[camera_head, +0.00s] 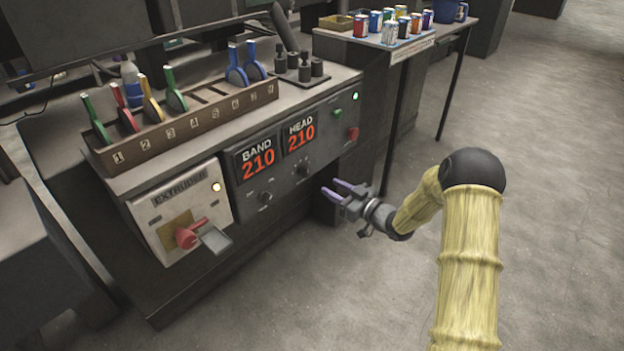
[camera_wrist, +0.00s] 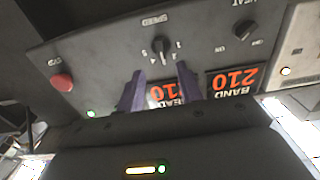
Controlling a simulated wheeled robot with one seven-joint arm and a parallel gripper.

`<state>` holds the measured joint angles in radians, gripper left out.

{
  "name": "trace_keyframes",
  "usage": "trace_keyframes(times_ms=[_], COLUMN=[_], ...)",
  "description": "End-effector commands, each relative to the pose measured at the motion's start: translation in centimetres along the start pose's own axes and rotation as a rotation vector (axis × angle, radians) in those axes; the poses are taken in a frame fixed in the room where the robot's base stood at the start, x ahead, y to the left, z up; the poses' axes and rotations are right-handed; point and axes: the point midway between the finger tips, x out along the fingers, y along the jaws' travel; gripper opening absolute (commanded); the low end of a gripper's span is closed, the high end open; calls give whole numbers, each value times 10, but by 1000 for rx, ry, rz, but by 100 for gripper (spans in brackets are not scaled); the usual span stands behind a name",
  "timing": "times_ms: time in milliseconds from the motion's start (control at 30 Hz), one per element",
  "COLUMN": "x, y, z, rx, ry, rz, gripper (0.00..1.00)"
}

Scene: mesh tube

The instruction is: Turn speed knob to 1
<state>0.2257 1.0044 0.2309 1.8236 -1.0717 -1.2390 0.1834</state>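The speed knob (camera_wrist: 163,46) is a small dark dial on the grey control panel, seen upside down in the wrist view under the word SPEED, with small numbers around it. In the head view the speed knob (camera_head: 302,169) sits below the HEAD display. My gripper (camera_head: 334,188) is in front of the panel, right of the knob, with its two purple fingers apart and nothing between them. In the wrist view my gripper (camera_wrist: 160,70) has its fingertips just short of the knob, on either side of it, and does not seem to touch it.
The heat knob (camera_wrist: 250,31) and the BAND display (camera_head: 257,160) are nearby. A red stop button (camera_head: 352,133) and a green button (camera_head: 337,113) are at the panel's right. The extruder box (camera_head: 180,211) with a red switch is at the left. The floor to the right is clear.

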Motion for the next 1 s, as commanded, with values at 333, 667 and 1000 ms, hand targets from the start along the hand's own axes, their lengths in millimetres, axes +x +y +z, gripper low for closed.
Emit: trace_keyframes(times_ms=[333, 667, 1000], x=[63, 90, 90], y=[-1, 0, 0], z=[2, 0, 0], rx=[-1, 2, 1], ry=[3, 1, 1], rz=[-2, 1, 0], gripper=[36, 36, 11])
